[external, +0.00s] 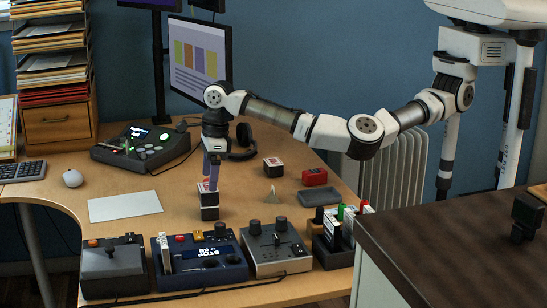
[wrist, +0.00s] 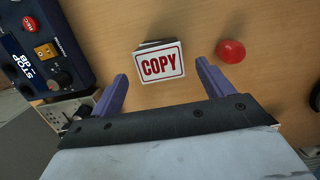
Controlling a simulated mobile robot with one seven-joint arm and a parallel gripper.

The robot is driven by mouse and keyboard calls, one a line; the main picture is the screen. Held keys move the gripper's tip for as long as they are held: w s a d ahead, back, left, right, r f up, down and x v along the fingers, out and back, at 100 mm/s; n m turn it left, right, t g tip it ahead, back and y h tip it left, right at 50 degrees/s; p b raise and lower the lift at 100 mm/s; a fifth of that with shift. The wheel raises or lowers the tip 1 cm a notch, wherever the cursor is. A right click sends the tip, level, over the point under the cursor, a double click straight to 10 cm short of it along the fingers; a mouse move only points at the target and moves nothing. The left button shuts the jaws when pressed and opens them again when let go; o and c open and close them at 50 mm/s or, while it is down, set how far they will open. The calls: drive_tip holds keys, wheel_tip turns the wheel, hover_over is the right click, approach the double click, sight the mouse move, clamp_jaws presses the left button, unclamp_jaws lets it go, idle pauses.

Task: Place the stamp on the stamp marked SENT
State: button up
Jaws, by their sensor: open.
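A dark block-shaped stamp (external: 209,213) with a pale top edge stands on the desk below my gripper (external: 211,178). In the wrist view its white label reads COPY (wrist: 160,66) in red. My gripper (wrist: 161,72) is open, its purple fingers on either side of the label; I cannot tell if they touch it. A dark edge shows behind the label, so another block may lie under it. Another dark stamp (external: 273,167) with a white and red top stands further right, with a red block (external: 314,176) beyond it. No label reading SENT is legible.
A round red object (wrist: 230,51) lies close to the right finger. The blue STOP console (external: 198,262) and a grey console (external: 277,247) line the front edge. A grey tray (external: 328,201) and a white sheet (external: 125,206) lie flat. Headphones (external: 243,142) are behind my gripper.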

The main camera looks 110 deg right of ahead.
wheel_tip(320, 180, up, 9)
drive_tip(key=s+b, duration=0.1)
drive_tip(key=shift+s+f, duration=0.15)
idle(0.3)
